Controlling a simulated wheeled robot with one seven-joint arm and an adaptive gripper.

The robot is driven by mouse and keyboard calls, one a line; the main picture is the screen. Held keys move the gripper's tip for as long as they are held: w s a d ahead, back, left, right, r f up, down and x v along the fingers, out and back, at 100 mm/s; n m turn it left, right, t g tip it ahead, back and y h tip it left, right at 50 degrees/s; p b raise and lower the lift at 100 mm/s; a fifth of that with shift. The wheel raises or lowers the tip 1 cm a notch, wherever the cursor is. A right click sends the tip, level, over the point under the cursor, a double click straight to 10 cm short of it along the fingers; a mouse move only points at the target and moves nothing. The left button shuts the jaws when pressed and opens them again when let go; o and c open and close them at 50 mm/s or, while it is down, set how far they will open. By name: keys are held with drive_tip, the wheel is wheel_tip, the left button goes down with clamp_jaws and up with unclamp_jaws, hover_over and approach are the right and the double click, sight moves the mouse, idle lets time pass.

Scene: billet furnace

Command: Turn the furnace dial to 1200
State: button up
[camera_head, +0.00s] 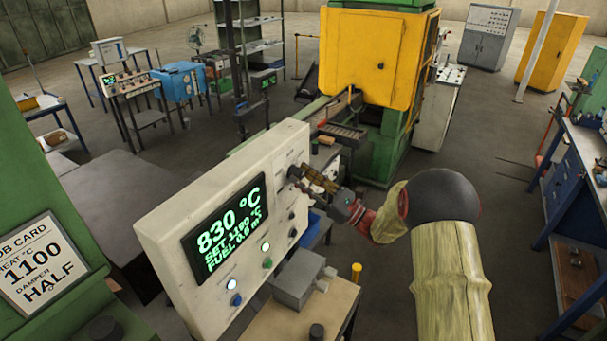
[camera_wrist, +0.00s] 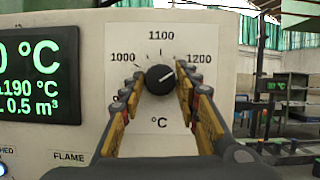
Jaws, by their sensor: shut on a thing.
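The furnace dial (camera_wrist: 160,80) is a round black knob on a pale plate marked 1000, 1100 and 1200 °C. Its white pointer line aims up and right, between 1100 and 1200 and nearer 1200. My gripper (camera_head: 299,174) reaches the panel from the right, and its yellow-sided fingers are shut on the dial from both sides. The control panel (camera_head: 158,233) is a cream box. Its green display (camera_head: 226,228) reads 830 °C with a set line below, and the wrist view shows 1190 °C on that line. In the head view my fingers mostly hide the dial.
A job card (camera_head: 38,268) at left reads heat 1100, damper half.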

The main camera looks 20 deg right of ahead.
drive_tip(key=shift+f+m, duration=0.15)
drive_tip(key=shift+m, duration=0.35)
drive_tip(key=o, duration=1)
drive_tip(key=shift+o, duration=0.6)
drive_tip(key=v, duration=1.2)
drive_tip(key=shift+a, duration=0.1)
